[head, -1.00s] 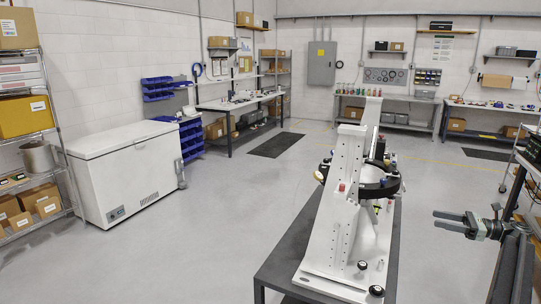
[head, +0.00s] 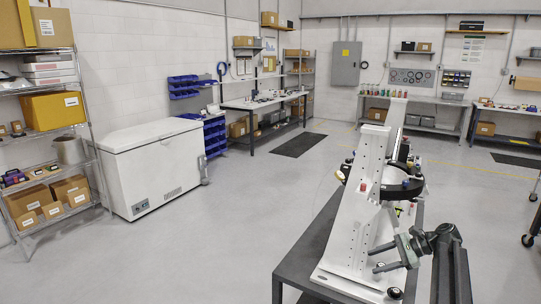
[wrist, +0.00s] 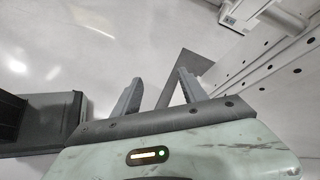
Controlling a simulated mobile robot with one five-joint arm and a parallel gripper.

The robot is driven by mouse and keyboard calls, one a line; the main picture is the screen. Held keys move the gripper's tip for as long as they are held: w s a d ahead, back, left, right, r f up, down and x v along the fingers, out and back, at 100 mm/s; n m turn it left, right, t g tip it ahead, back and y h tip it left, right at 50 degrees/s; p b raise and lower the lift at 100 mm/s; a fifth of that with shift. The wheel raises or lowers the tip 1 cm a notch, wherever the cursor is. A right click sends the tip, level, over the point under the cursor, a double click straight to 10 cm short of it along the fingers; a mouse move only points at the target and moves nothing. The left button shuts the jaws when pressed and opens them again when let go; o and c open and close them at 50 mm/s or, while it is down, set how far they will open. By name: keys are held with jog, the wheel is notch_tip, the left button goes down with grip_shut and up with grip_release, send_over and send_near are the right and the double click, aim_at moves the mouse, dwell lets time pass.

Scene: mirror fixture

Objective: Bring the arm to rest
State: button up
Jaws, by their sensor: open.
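My gripper (head: 376,259) is in the lower right of the head view, pointing left. It overlaps the lower part of the white mirror fixture (head: 352,225) in the picture. I cannot tell the gap between them. The two fingers are apart with nothing held, and they also show in the wrist view (wrist: 158,84). The fixture stands on a dark bench (head: 300,258) and carries a black ring (head: 405,188). In the wrist view a white drilled plate (wrist: 265,60) lies to the right of the fingers.
A white chest freezer (head: 155,178) and a shelf rack with boxes (head: 60,195) stand at the left. Workbenches (head: 425,97) line the back wall. The grey floor (head: 225,235) between freezer and bench is clear.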

jog(key=s+a+f+n+g+h, duration=0.1)
jog(key=s+a+f+n+h, duration=0.4)
jog(key=s+a+n, duration=0.3)
jog(key=s+a+f+n+g+h, duration=0.2)
jog(key=s+a+f+n+h, duration=0.3)
jog(key=a, duration=0.8)
jog(key=s+n, duration=0.3)
jog(key=s, duration=0.1)
jog(key=shift+f+h, duration=0.15)
jog(key=shift+h, duration=0.25)
jog(key=shift+d, duration=0.15)
jog(key=shift+c, duration=0.3)
